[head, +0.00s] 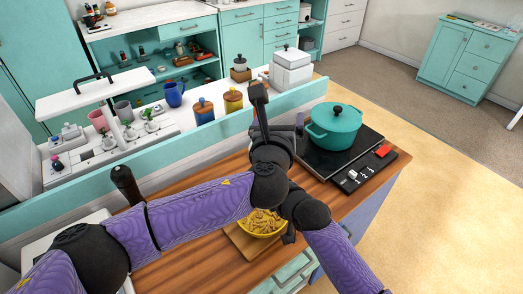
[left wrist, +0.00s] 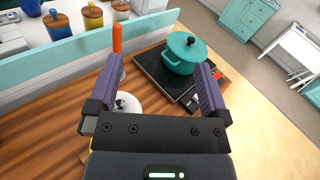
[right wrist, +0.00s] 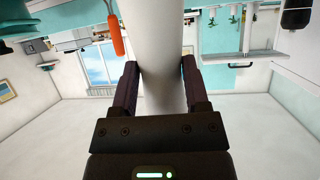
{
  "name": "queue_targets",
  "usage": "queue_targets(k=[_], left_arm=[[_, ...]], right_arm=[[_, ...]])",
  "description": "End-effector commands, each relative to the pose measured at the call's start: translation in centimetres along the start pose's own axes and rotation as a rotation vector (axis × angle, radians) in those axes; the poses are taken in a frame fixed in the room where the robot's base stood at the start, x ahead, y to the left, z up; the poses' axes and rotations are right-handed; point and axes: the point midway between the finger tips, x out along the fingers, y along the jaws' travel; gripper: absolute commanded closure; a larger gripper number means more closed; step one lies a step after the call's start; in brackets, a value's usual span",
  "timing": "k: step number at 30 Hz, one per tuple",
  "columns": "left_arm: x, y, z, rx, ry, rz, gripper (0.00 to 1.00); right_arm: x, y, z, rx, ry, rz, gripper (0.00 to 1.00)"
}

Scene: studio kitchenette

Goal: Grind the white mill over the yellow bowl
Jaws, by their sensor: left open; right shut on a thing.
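The yellow bowl (head: 262,232) holds pasta-like pieces and stands on a small wooden board, partly covered by my arms in the head view. My right gripper (right wrist: 160,64) is shut on the body of the white mill (right wrist: 163,35). In the left wrist view the white mill (left wrist: 128,105) shows its round top beside my left finger. An orange handle (left wrist: 117,40) stands up near it; its attachment is hidden. My left gripper (left wrist: 158,63) is open and empty above the mill's side. The mill's lower end is hidden, so I cannot tell whether it is over the bowl.
A teal pot (head: 334,124) sits on the black hob (head: 367,148) right of my arms. A teal partition (head: 200,142) runs behind the wooden counter (head: 190,258). Behind it stand jars, mugs and a white canister (head: 290,75). A dark handle (head: 124,182) stands at left.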

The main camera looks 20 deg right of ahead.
Motion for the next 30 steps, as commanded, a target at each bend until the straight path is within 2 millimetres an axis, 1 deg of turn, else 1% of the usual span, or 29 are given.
queue_targets(k=[1, 3, 6, 9, 12, 14, 16, 24, 27, 30], left_arm=[[-1.1, -1.0, -0.6, -0.022, 0.03, 0.09, 0.0], [-3.0, -1.6, -1.6, -0.038, 0.085, 0.234, 0.0], [-6.0, -2.2, -2.7, -0.034, 0.16, 0.397, 0.0], [-8.2, -2.5, -3.3, -0.019, 0.216, 0.505, 0.0], [-9.3, -2.5, -3.5, -0.009, 0.242, 0.56, 0.0], [-9.1, -2.1, -3.7, -0.005, 0.248, 0.576, 0.0], [-8.2, -1.3, -4.0, -0.003, 0.25, 0.581, 0.0], [-2.2, 2.6, -5.7, -0.003, 0.247, 0.581, 0.0], [-0.9, 3.4, -6.1, -0.004, 0.247, 0.58, 0.0], [-0.2, 3.9, -6.2, -0.005, 0.246, 0.578, 0.0]], right_arm=[[0.0, 0.0, -0.1, 0.0, 0.002, 0.0, 1.0], [0.0, 0.0, -0.1, 0.0, 0.002, 0.0, 1.0], [0.0, 0.0, -0.1, 0.0, 0.002, 0.0, 1.0], [0.0, 0.0, -0.1, 0.0, 0.002, 0.0, 1.0], [0.0, 0.0, -0.1, 0.0, 0.002, 0.0, 1.0], [0.0, 0.0, -0.1, 0.0, 0.002, 0.0, 1.0], [0.0, 0.0, -0.1, 0.0, 0.002, 0.0, 1.0], [0.0, 0.0, -0.1, 0.0, 0.002, 0.0, 1.0], [0.0, 0.0, -0.1, 0.0, 0.002, 0.0, 1.0], [0.0, 0.0, -0.1, 0.0, 0.002, 0.0, 1.0]])
